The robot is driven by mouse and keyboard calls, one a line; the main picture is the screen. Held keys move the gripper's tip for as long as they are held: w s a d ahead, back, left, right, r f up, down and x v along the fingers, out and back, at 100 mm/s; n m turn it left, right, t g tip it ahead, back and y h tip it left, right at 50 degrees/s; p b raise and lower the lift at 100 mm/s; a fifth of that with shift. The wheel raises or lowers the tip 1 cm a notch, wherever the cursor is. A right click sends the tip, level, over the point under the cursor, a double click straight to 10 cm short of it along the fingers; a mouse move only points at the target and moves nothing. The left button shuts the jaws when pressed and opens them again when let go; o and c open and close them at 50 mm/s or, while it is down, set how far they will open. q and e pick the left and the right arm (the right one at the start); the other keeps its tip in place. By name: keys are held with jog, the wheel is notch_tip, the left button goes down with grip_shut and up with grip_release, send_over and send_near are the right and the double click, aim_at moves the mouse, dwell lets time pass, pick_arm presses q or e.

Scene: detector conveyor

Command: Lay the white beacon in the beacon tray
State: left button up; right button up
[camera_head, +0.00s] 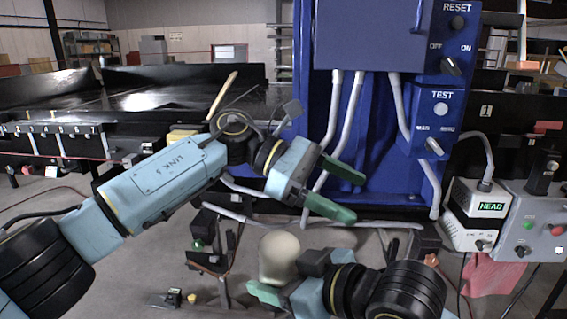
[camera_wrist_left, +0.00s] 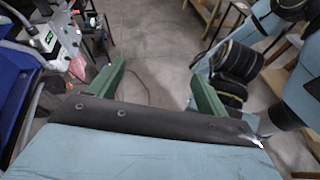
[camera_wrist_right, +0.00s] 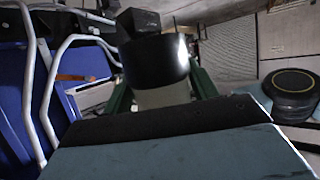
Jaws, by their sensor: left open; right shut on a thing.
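The white beacon (camera_head: 280,255) shows as a cream rounded body at the bottom centre of the head view. My right gripper (camera_head: 265,293) is shut on it. In the right wrist view the beacon's pale body (camera_wrist_right: 160,96) is between the green fingers, with a wide black band (camera_wrist_right: 153,58) above. My left gripper (camera_head: 338,190) is open and empty, its green fingers apart in front of the blue cabinet. It is also empty in the left wrist view (camera_wrist_left: 158,85). I cannot pick out the beacon tray with certainty in these views.
The blue cabinet (camera_head: 375,175), with grey conduits, stands close behind my left gripper. A black conveyor (camera_head: 150,98) runs along the left. A dark stand (camera_head: 212,258) is left of the beacon.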

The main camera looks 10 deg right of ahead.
aim_at(283, 231)
pick_arm(q)
jog(key=s+a+r+m+t+y, duration=0.1)
jog(key=a+r+m+t+y, duration=0.1)
jog(key=a+m+y, duration=0.1)
jog(key=s+a+r+m+t+y, duration=0.1)
jog(key=a+r+m+t+y, duration=0.1)
jog(key=y, duration=0.3)
jog(key=s+a+r+m+t+y, duration=0.1)
jog(key=a+r+m+t+y, duration=0.1)
jog(key=a+m+y, duration=0.2)
jog(key=shift+s+a+r+m+t, duration=0.15)
jog(key=shift+s+a+m+t, duration=0.15)
jog(key=shift+t, duration=0.1)
notch_tip(283, 231, down, 12)
jog(key=shift+w+r, duration=0.1)
jog(key=c, duration=1.2)
pick_arm(e)
jog(key=shift+a, duration=0.1)
pick_arm(q)
jog(key=shift+d, duration=0.1)
pick_arm(e)
jog(key=o, duration=1.1)
jog(key=shift+o, duration=0.4)
